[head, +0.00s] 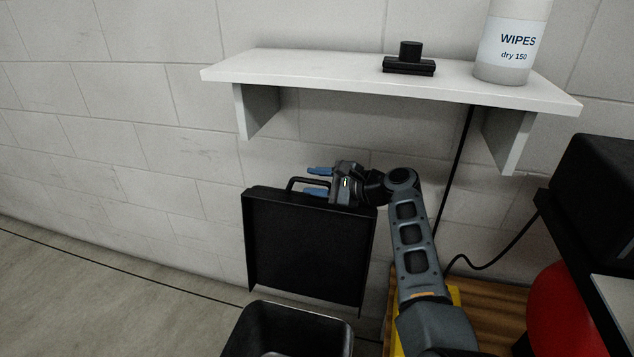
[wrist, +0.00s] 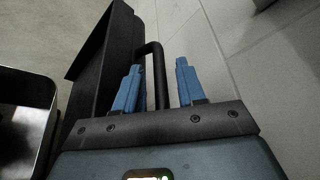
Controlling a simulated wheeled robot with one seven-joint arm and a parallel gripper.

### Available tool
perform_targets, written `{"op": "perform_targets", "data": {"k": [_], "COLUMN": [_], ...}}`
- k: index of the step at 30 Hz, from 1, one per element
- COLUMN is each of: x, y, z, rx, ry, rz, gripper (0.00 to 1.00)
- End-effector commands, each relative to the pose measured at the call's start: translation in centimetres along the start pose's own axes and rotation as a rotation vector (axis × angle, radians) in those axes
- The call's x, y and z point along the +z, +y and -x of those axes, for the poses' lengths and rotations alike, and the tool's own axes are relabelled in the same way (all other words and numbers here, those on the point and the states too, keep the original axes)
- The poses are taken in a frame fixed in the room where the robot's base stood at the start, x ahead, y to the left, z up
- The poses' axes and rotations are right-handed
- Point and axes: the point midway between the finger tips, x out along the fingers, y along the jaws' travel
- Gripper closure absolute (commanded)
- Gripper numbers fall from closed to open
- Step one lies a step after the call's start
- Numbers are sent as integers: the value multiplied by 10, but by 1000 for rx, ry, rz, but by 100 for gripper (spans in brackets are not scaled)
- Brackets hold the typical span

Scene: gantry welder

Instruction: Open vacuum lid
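The vacuum lid (head: 308,245) is a black panel with raised edges, standing nearly upright in front of the wall, swung up from the open black vacuum body (head: 290,312). Its dark loop handle (head: 293,183) is on the top edge. My gripper (head: 316,181) is at that edge with its blue fingers spread. In the wrist view the lid (wrist: 104,62) is left of my fingers (wrist: 159,66), and the handle (wrist: 157,72) shows between them, nearer the left finger. Whether a finger touches the handle I cannot tell. The vacuum body (wrist: 27,78) is at far left there.
A white shelf (head: 300,68) hangs above my gripper, with a black tool (head: 409,62) and a wipes tub (head: 512,45) on it. A black box (head: 600,185) and a red rounded object (head: 563,315) are at right. The floor at left is clear.

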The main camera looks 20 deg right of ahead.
Motion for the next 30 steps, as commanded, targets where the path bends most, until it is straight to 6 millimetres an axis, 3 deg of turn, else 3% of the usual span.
{"op": "perform_targets", "data": {"k": [12, 25, 30], "x": [0, 0, 13], "y": [0, 1, 9], "z": [0, 1, 6], "rx": [1, 1, -9], "ry": [0, 0, 2], "rz": [-1, 0, 35], "gripper": [100, 100, 100]}}
